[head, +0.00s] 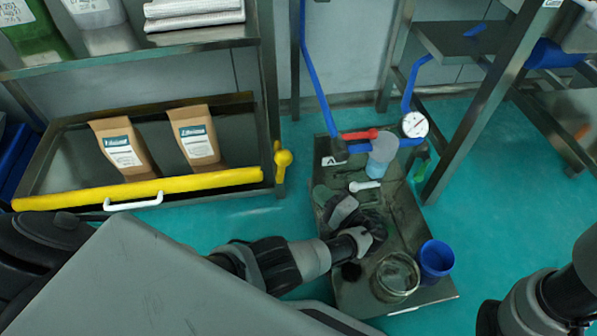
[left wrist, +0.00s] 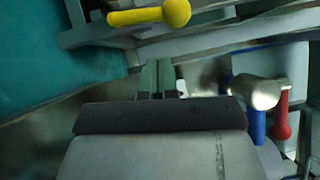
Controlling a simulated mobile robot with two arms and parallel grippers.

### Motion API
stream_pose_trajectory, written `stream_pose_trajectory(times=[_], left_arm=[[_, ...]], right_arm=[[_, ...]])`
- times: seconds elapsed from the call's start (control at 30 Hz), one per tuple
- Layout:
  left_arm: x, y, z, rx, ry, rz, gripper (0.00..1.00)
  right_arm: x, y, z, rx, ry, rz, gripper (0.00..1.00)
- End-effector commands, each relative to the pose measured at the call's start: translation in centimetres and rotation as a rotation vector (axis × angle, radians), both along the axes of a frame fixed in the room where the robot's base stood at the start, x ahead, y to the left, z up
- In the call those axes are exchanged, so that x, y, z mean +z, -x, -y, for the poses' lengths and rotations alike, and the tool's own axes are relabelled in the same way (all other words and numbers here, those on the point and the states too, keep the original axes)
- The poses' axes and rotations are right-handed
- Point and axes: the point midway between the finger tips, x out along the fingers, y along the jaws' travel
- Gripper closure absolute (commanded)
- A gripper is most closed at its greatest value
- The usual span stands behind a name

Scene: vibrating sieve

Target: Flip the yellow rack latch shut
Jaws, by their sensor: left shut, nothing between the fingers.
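The yellow rack latch (head: 282,160) is at the right front post of the metal rack, a short yellow lever with a rounded knob. In the left wrist view the yellow latch (left wrist: 150,16) shows at the top, beyond the fingertips. My left gripper (head: 322,194) is over the steel cart, to the right of the latch and nearer to me, apart from it. In the left wrist view my left gripper (left wrist: 158,78) has its greenish fingers together with nothing between them. My right arm shows at the lower right of the head view, but its gripper does not.
The rack's yellow front bar (head: 190,182) has a white handle (head: 133,203); two brown bags stand behind it. The cart (head: 342,288) holds a glass jar (head: 395,276) and blue cup (head: 436,258). Behind are a red lever (head: 360,134) and gauge (head: 415,124). Floor near the latch is clear.

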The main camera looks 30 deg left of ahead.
Motion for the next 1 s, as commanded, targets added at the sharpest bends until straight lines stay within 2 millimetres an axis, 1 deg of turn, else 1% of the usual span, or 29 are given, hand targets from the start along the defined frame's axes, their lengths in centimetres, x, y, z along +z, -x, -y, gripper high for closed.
stream_pose_trajectory(times=[0.17,0.4,0.6,0.77,1.0], left_arm=[[0.1,-0.6,-2.0,0.003,-0.001,0.001,1.0],[0.4,-2.1,-6.1,0.002,-0.002,0.001,1.0],[0.6,-3.0,-8.6,0.001,0.001,-0.001,1.0],[0.8,-3.3,-9.3,-0.001,0.001,-0.001,1.0],[0.8,-3.3,-9.3,-0.001,0.002,-0.002,1.0]], right_arm=[[-0.1,0.0,0.0,0.0,0.0,0.0,0.57],[-0.7,0.0,0.0,0.0,0.0,0.0,0.57],[-1.2,0.0,0.0,0.0,0.001,0.001,0.57],[-1.3,0.0,0.0,0.0,0.001,0.001,0.57],[-1.3,0.0,0.0,0.001,0.001,0.001,0.57]])
